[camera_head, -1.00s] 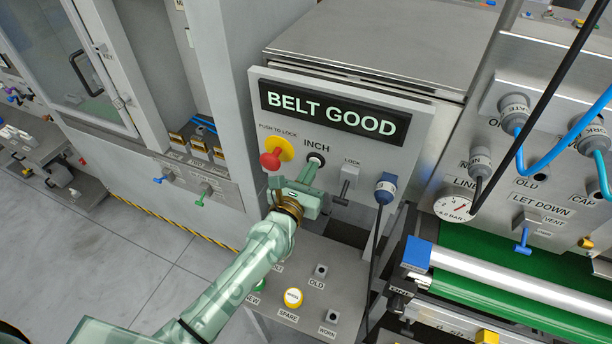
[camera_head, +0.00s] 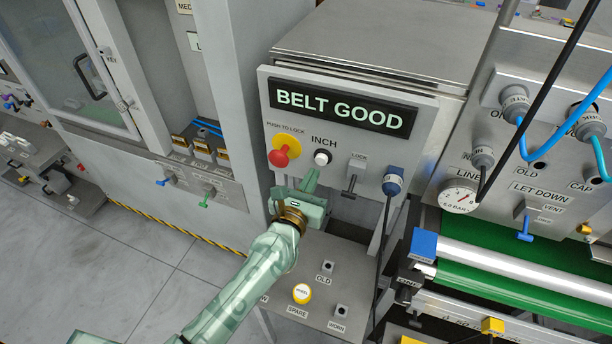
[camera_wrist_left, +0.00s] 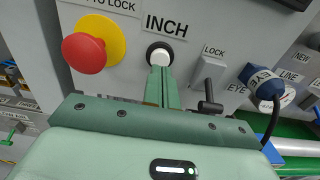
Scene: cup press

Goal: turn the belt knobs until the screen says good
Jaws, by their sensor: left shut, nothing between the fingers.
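The screen (camera_head: 346,109) on the grey control panel reads "BELT GOOD". Below it sits the white INCH button (camera_head: 321,157), which also shows in the left wrist view (camera_wrist_left: 161,56). My left gripper (camera_head: 311,176) is shut and empty, its fingertips just below the INCH button in the head view. In the left wrist view the fingers point up at the button; whether they touch it I cannot tell. A black LOCK lever (camera_head: 350,185) is to the right of the gripper. No belt knob can be made out for certain. My right gripper is not in view.
A red push-to-lock button (camera_head: 279,157) on a yellow disc is close on the left. A blue EYE plug (camera_head: 392,185) with a hanging cable is on the right. A green belt (camera_head: 480,236) with a metal roller (camera_head: 500,266) lies at the right.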

